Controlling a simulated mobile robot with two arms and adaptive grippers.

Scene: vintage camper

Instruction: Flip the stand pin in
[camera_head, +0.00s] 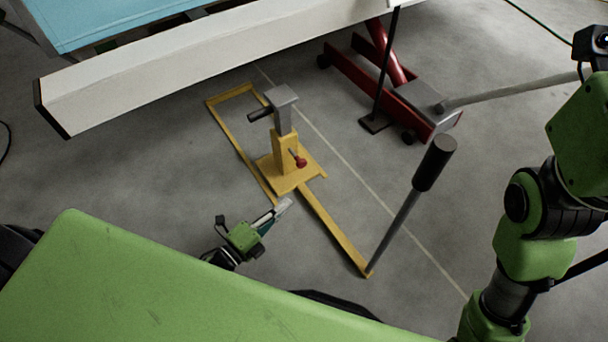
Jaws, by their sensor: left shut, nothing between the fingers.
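A yellow stand (285,172) with a grey top post (283,110) stands on the concrete floor in the middle of the view. A pin with a red knob (300,161) sticks out from the right side of its yellow column. My left gripper (283,206) is low, just in front of the stand's base plate and left of the long yellow bar. Its fingers are shut and empty, apart from the pin. My right arm (540,220) comes down the right edge; its gripper is out of the picture.
A long dark-gripped lever (406,205) rises from the front end of the yellow frame. A red floor jack (405,85) stands behind, right. A white beam (170,65) crosses the upper left, above the frame's back end. Bare floor lies left of the stand.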

